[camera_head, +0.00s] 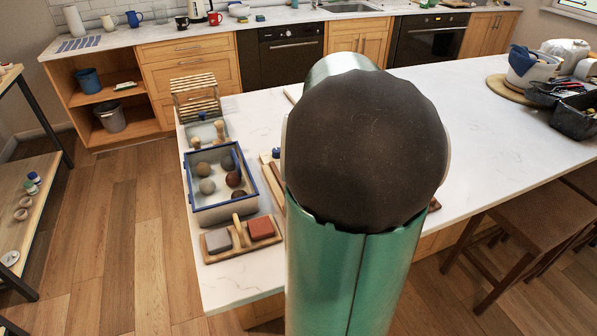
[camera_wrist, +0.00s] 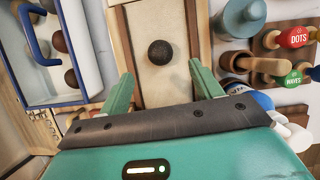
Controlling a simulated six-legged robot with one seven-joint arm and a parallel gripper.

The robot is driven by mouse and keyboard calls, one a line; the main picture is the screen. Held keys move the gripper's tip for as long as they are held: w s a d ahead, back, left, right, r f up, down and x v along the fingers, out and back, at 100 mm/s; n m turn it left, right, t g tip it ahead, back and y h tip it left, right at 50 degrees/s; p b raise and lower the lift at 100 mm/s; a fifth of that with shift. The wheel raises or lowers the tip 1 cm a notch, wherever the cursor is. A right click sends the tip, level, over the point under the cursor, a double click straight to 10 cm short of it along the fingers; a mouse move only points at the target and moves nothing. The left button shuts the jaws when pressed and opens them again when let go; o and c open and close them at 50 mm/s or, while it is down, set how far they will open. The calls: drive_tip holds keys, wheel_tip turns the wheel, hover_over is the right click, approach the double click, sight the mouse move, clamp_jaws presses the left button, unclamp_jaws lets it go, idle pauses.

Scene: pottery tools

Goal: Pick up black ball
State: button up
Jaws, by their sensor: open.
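The black ball (camera_wrist: 160,52) shows in the wrist view, resting on a pale board with a wooden frame (camera_wrist: 149,20). My gripper (camera_wrist: 163,84) is open, with its two green fingers apart and nothing between them. The ball lies ahead of the fingertips, roughly centred between them in the picture, and apart from both. In the head view my own arm fills the middle and hides my gripper; I cannot make out this ball there.
A blue-rimmed tray (camera_head: 193,209) holds several brown and grey balls; its blue handle side (camera_wrist: 38,62) shows left in the wrist view. A wooden holder (camera_head: 216,255) with grey and red blocks stands in front. A blue-grey pot (camera_wrist: 238,18) and wooden-handled stamps (camera_wrist: 263,65) crowd the right.

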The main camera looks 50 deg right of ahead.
drive_tip(key=x, duration=0.8)
drive_tip(key=shift+w+f, duration=0.2)
drive_tip(key=shift+f, duration=0.15)
drive_tip(key=c, duration=1.1)
drive_tip(key=shift+r, duration=0.1)
